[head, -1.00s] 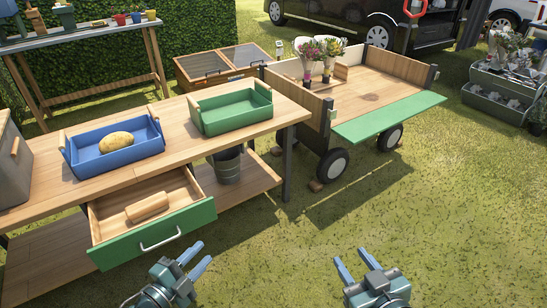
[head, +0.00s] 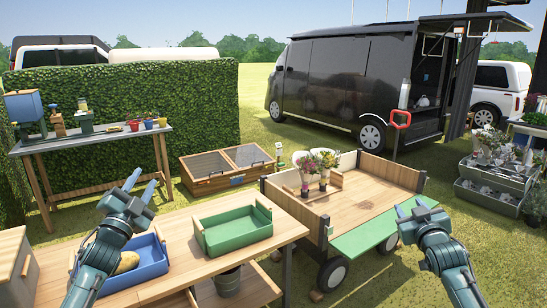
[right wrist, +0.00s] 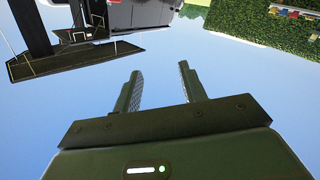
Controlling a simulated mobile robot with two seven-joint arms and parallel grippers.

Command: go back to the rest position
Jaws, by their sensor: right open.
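My left gripper (head: 140,183) is raised over the wooden workbench in the head view, its two blue fingers apart and nothing between them. My right gripper (head: 410,208) is raised in front of the cart's green flap, open and empty. In the right wrist view its fingers (right wrist: 164,90) are spread against the sky. Both grippers point up and away from the bench.
The workbench (head: 180,285) holds a blue tray (head: 150,268) with a potato (head: 127,262) and an empty green tray (head: 237,228). A wooden cart (head: 375,200) with potted flowers (head: 318,165) stands behind. A black van (head: 340,80) is farther back. Grass lies open at the lower right.

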